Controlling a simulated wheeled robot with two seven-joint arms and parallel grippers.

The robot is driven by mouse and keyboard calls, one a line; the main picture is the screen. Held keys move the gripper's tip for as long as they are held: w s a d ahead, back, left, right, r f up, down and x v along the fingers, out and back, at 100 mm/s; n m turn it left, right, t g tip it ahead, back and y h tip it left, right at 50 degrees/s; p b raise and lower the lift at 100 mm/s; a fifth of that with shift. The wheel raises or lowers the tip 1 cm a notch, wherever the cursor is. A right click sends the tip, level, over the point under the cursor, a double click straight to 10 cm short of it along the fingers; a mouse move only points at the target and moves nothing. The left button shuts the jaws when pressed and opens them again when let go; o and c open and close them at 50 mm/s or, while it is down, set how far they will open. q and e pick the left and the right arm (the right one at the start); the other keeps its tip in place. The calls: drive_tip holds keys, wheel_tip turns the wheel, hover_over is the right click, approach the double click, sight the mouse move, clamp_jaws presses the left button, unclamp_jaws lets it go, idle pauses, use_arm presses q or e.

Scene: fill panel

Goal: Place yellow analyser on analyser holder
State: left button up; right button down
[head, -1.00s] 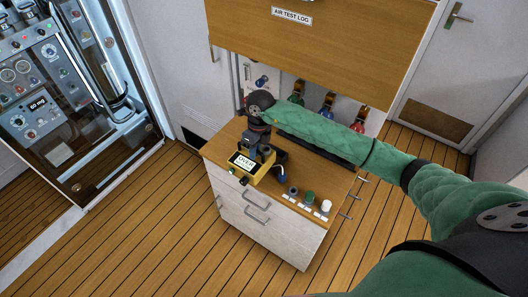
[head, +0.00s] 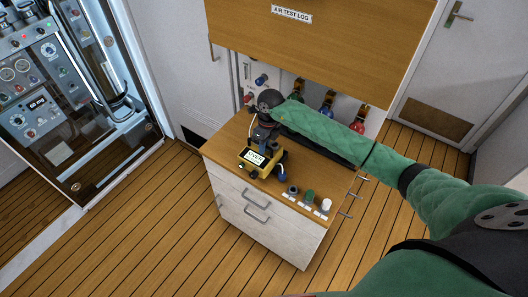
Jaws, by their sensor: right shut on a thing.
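The yellow analyser (head: 245,166), a small box with a lit screen facing up, is at the top of the white cabinet with the wooden top (head: 229,139). My right gripper (head: 264,147) comes down from above and is shut on the analyser. The gripper and wrist hide part of the analyser's back. I cannot tell whether the analyser touches the top or hangs just above it. Dark parts show beside it on the right, but I cannot make out the analyser holder for certain. My left gripper is not in view.
Small dark, green and white knobs or caps (head: 309,195) stand along the cabinet's front right edge. A wooden panel labelled AIR TEST LOG (head: 330,55) overhangs behind. Coloured valves (head: 327,111) sit on the back wall. An instrument panel (head: 40,95) stands at the left.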

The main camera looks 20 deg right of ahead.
drive_tip(key=shift+f, duration=1.45)
drive_tip(key=shift+b, duration=0.3)
drive_tip(key=shift+f, duration=0.2)
drive_tip(key=c, duration=1.5)
unclamp_jaws()
drive_tip(key=shift+r, duration=0.1)
